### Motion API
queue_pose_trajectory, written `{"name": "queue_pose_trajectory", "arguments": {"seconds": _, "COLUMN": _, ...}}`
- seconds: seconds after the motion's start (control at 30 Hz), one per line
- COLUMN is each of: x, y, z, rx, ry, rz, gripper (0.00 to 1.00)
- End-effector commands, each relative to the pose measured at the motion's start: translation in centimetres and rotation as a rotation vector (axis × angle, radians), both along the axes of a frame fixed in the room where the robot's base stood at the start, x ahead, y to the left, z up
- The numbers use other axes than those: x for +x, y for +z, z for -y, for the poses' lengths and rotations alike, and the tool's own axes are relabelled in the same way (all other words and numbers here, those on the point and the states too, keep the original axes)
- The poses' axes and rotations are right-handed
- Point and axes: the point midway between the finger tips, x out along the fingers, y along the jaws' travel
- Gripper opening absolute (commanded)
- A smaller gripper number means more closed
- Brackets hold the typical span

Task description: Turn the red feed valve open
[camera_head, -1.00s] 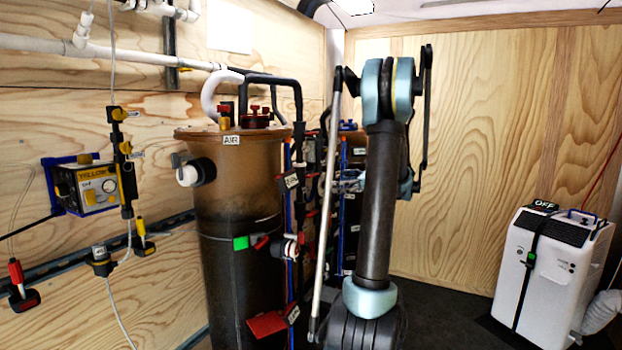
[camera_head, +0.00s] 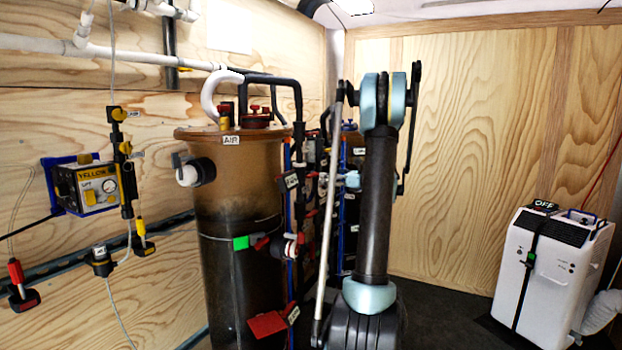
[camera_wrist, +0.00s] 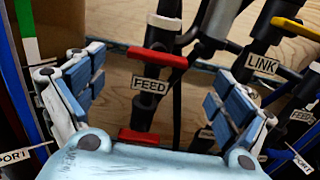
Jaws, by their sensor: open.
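The red feed valve shows in the wrist view as a red bar handle (camera_wrist: 157,57) on a dark pipe, above a white tag (camera_wrist: 149,86) reading FEED. The handle lies across the pipe, tilted slightly down to the right. My gripper (camera_wrist: 160,75) is open, with one blue-padded finger on each side of the feed pipe and tag. The handle appears between and just beyond the fingertips, with no clear contact. A second red handle (camera_wrist: 138,137) sits lower on the pipe, close to the palm. In the head view my arm and the pipework mostly hide the gripper.
A pipe tagged LINK (camera_wrist: 262,65) and a yellow handle (camera_wrist: 296,28) are close on the right. A large brown AIR tank (camera_head: 240,230) stands left of my arm. A white OFF unit (camera_head: 548,265) stands at right, with open floor between.

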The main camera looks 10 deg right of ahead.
Motion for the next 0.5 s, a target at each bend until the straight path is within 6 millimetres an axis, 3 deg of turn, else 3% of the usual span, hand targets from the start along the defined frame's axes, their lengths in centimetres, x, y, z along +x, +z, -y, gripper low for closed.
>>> {"name": "queue_pose_trajectory", "arguments": {"seconds": 0.3, "x": 3.1, "y": 0.0, "z": -4.5, "rx": 0.000, "ry": 0.003, "rz": 0.000, "gripper": 0.93}}
{"name": "queue_pose_trajectory", "arguments": {"seconds": 0.5, "x": 4.3, "y": 0.0, "z": -6.0, "rx": 0.000, "ry": 0.001, "rz": 0.000, "gripper": 0.93}}
